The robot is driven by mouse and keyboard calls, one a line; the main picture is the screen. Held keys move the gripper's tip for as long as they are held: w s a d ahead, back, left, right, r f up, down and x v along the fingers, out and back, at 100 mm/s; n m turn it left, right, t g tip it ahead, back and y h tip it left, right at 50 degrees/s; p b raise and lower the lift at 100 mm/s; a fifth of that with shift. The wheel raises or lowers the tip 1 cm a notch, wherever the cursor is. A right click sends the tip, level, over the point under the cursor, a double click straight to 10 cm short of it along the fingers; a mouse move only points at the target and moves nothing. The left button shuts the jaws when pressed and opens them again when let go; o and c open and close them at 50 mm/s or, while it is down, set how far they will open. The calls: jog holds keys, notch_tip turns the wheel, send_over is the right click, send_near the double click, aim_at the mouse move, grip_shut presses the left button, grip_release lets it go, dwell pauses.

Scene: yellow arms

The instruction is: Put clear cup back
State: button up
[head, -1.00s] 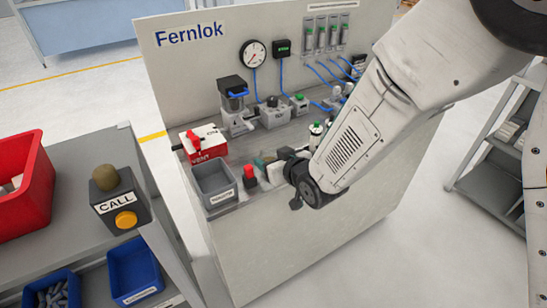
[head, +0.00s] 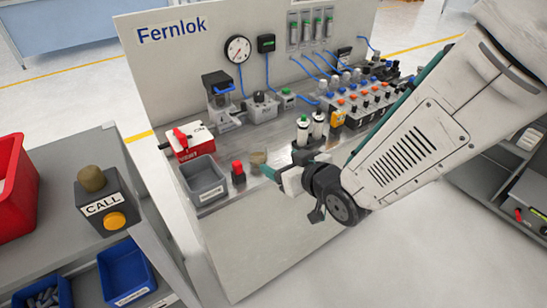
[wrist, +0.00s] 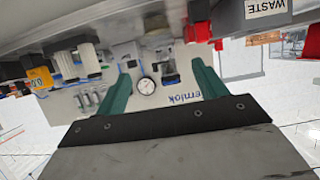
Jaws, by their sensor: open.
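A unit with a black top (head: 215,78) and a blue handle stands at the back of the bench, left of middle. A clear cup (head: 222,100) appears to be under its black top, though it is small and hard to make out. The unit also shows upside down in the wrist view (wrist: 168,68), beyond my fingers. My gripper (head: 268,170) is low over the bench's front edge, in front of that unit and apart from it. In the wrist view my green fingers (wrist: 160,92) are spread, with nothing held between them. A small tan piece (head: 257,158) is close to my fingertips; I cannot tell what it is.
A grey WASTE bin (head: 204,182) and a red-topped black button (head: 238,172) stand left of my gripper. A red VENT box (head: 188,141) is behind the bin. Two white bottles (head: 310,126) and a crowded valve block (head: 365,95) stand to the right.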

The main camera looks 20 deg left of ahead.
jog(key=shift+s+d+r, duration=0.2)
jog(key=shift+s+d, duration=0.15)
jog(key=shift+d, duration=0.05)
jog(key=shift+d, duration=0.1)
jog(key=d+r+m+g+h, duration=0.1)
jog(key=d+r+m+h, duration=0.25)
jog(key=d, duration=0.85)
jog(key=d+r+m+h, duration=0.2)
jog(key=d+r+h, duration=0.25)
jog(key=d, duration=0.75)
jog(key=s+d+r+m+g+h, duration=0.1)
jog(key=s+d+r+m+g, duration=0.1)
jog(key=s+d, duration=0.4)
jog(key=s+d+r+m+g+h, duration=0.1)
jog(key=s+d, duration=0.5)
jog(key=s, duration=0.7)
notch_tip(320, 180, up, 2)
jog(key=m+g, duration=0.1)
jog(key=g, duration=0.2)
jog(key=shift+d+r, duration=0.2)
jog(key=shift+r, duration=0.05)
jog(key=shift+w+m, duration=0.1)
jog(key=shift+m, duration=0.15)
